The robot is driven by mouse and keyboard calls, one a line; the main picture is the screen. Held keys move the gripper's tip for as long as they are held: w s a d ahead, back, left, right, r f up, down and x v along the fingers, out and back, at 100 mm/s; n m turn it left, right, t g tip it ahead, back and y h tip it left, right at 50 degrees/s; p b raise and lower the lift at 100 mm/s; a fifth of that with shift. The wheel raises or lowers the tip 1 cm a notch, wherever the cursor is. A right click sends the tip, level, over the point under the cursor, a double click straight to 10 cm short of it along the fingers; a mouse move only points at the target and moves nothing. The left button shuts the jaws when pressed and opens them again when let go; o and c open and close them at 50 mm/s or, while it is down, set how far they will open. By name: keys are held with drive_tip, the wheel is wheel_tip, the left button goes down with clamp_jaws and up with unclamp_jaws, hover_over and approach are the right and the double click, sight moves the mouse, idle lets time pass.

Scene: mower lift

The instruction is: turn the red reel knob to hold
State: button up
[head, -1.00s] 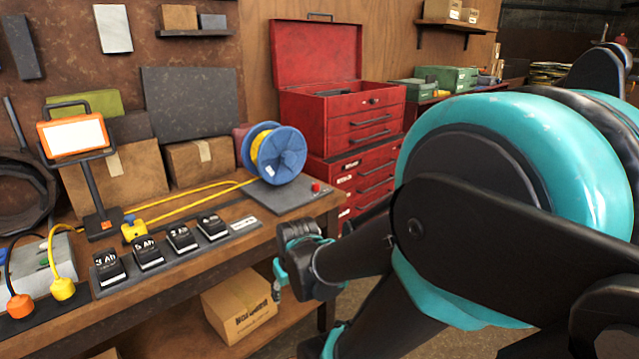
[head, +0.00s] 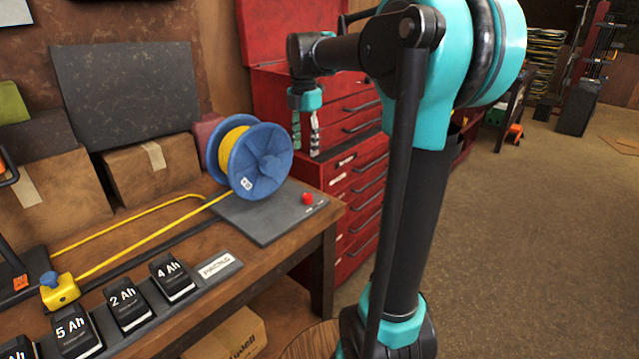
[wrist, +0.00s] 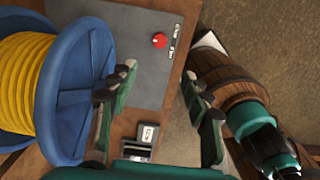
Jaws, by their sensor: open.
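The red reel knob (head: 307,198) sits on the dark grey reel base plate (head: 262,228), near its right edge. In the wrist view the knob (wrist: 159,40) shows beside small white markings too small to read. The blue reel (head: 262,165) with yellow cable stands on the plate, left of the knob. My gripper (head: 305,135) hangs pointing down above the knob, apart from it. In the wrist view my gripper (wrist: 155,90) has its green fingers spread wide with nothing between them, and the knob lies beyond the fingertips.
The reel is close to the left finger in the wrist view. A red tool cabinet (head: 355,190) stands behind the bench. A yellow cable plug (head: 60,292) and several black batteries (head: 128,305) lie along the bench. A wooden barrel (wrist: 228,78) stands beside the bench.

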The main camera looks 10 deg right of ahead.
approach(308, 195)
wheel_tip(308, 195, down, 9)
drive_tip(key=shift+a+f, duration=0.1)
idle(0.5)
clamp_jaws()
idle(0.3)
